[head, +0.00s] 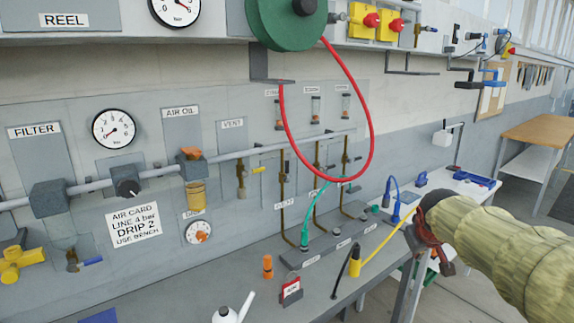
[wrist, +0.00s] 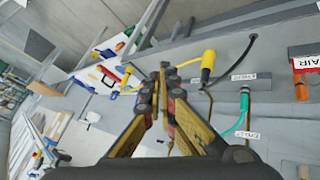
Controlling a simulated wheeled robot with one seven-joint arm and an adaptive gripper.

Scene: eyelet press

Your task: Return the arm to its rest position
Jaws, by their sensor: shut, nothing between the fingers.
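My arm, in a yellowish sleeve, enters the head view from the right. My gripper (head: 432,247) is at its end, beside the front edge of the grey workbench (head: 215,290). In the wrist view my gripper (wrist: 163,75) has its fingers together and holds nothing. In that view a yellow connector (wrist: 208,62) shows just beyond and to the right of the fingertips. I cannot tell from these views whether the fingers touch anything.
A red hose (head: 371,140) hangs in a loop from a green reel (head: 285,20). A yellow hose (head: 390,238) runs across the bench towards my gripper. A white oil can (head: 228,313) and an orange fitting (head: 267,266) stand on the bench. A wooden-topped table (head: 545,130) is at the right.

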